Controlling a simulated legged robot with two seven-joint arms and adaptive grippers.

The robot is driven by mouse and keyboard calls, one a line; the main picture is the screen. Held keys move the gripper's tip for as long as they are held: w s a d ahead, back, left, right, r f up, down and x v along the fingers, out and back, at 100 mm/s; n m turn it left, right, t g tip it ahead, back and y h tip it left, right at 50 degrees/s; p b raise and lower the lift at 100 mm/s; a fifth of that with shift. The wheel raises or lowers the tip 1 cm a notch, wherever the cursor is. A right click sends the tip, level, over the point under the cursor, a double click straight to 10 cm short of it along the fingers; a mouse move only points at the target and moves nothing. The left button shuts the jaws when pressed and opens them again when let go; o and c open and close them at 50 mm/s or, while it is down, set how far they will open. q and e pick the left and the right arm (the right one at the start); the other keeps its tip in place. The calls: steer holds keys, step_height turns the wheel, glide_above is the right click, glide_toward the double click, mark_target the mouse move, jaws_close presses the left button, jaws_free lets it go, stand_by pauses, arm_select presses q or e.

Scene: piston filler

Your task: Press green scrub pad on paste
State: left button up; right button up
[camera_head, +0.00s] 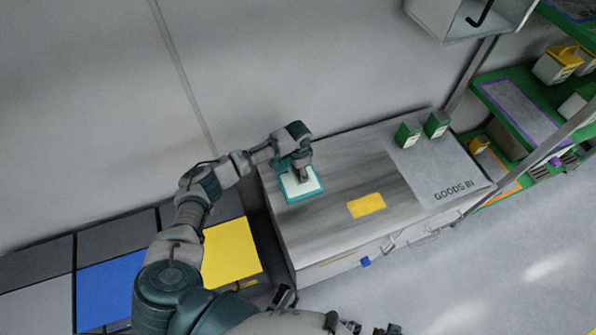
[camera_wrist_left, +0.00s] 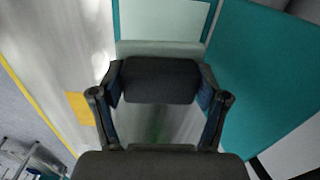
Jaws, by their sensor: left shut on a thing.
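My left gripper (camera_head: 303,172) points down over the tray. In the left wrist view its fingertips (camera_wrist_left: 160,85) are shut on a dark grey block (camera_wrist_left: 158,82). A pale grey-green strip (camera_wrist_left: 160,48) shows just beyond the block. I cannot tell whether the block touches the tray. No separate green scrub pad or paste can be made out clearly.
A yellow patch (camera_head: 366,205) lies right of the tray. Two green-and-white boxes (camera_head: 408,134) (camera_head: 436,124) stand toward the back right. Green shelving (camera_head: 520,110) is at the right. Dark gripper parts, probably my right one's, show at the bottom edge.

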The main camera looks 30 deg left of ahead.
arm_select(q)
steer(key=shift+r+p, duration=0.8)
steer(key=shift+r, duration=0.25)
arm_select(e)
step_height(320, 180, down, 6)
steer(key=shift+s, duration=0.25)
